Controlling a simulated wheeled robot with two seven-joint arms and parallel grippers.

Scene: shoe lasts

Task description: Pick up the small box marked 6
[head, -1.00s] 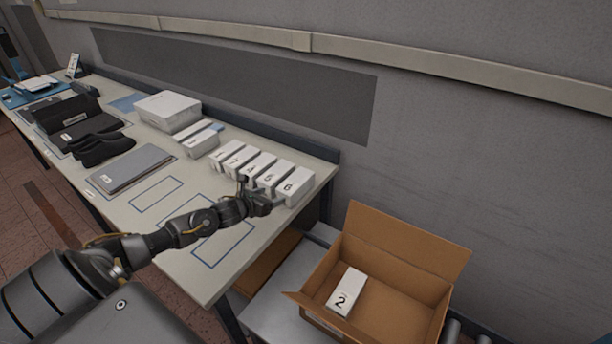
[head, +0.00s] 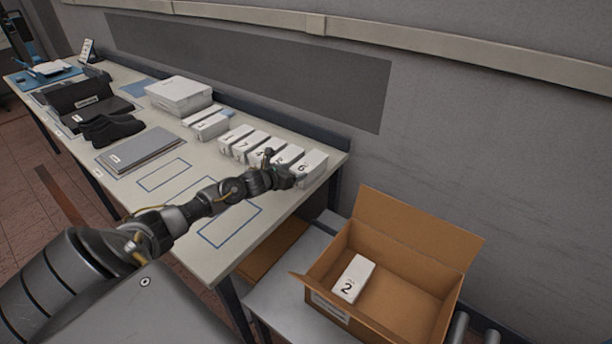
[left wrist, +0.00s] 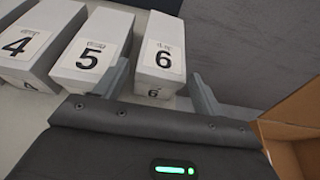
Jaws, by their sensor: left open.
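The small white box marked 6 (head: 311,166) stands at the right end of a row of similar numbered boxes on the table. In the left wrist view, box 6 (left wrist: 164,55) lies between the two fingers of my left gripper (left wrist: 160,72). The left finger is at the gap between box 5 (left wrist: 93,50) and box 6, the other just right of box 6. I cannot tell if they touch it. In the head view my open left gripper (head: 280,164) is at the near side of the row, partly hiding boxes 5 and 6. My right gripper is not in view.
An open cardboard box (head: 405,272) stands lower right of the table, with a white box marked 2 (head: 353,278) inside. Box 4 (left wrist: 27,45) stands left of box 5. A grey wall rises behind the table (head: 190,235). Blue-outlined spaces on the table are clear.

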